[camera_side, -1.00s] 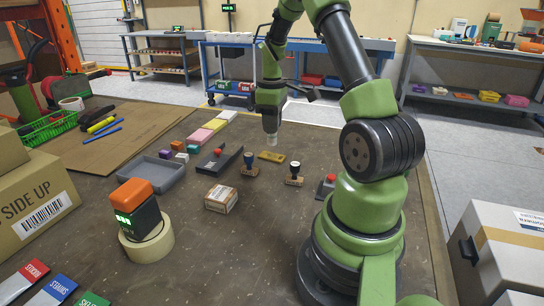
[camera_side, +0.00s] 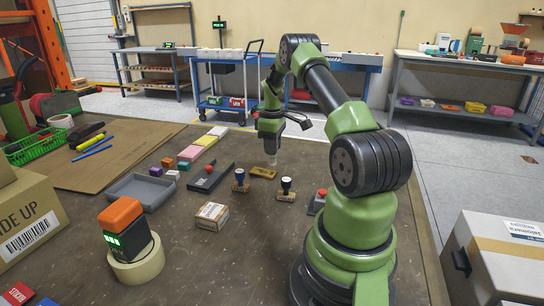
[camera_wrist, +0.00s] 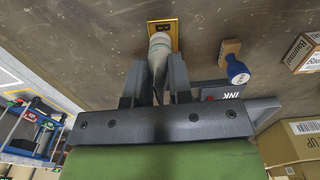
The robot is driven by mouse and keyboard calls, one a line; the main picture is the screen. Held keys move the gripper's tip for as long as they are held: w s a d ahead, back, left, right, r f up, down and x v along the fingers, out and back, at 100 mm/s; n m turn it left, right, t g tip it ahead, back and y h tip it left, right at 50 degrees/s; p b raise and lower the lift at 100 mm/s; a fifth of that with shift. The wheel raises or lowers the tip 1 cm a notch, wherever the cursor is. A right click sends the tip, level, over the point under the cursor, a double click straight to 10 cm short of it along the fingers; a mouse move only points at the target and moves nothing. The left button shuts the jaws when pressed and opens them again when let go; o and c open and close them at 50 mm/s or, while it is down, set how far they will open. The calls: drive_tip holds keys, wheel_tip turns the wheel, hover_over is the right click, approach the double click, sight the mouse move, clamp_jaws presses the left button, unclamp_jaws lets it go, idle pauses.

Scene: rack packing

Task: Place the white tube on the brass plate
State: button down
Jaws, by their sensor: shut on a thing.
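The white tube (camera_side: 272,159) hangs upright below my gripper (camera_side: 271,147), whose jaws are shut on it. The brass plate (camera_side: 263,173) lies flat on the table below. In the side view the tube's lower end is at the plate's far edge. In the wrist view the tube (camera_wrist: 159,47) points from between the fingers (camera_wrist: 153,88) and overlaps the brass plate (camera_wrist: 174,30), covering part of it. I cannot tell whether the tube touches the plate.
Two stamps (camera_side: 240,183) (camera_side: 286,191) stand just in front of the plate. A dark ink pad (camera_side: 205,180) lies to the left, with a small carton (camera_side: 212,216) in front. A grey tray (camera_side: 142,193) and coloured blocks are farther left.

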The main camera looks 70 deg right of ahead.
sight(272, 157)
drive_tip(key=shift+f, duration=1.55)
drive_tip(key=c, duration=1)
unclamp_jaws()
drive_tip(key=shift+f, duration=0.1)
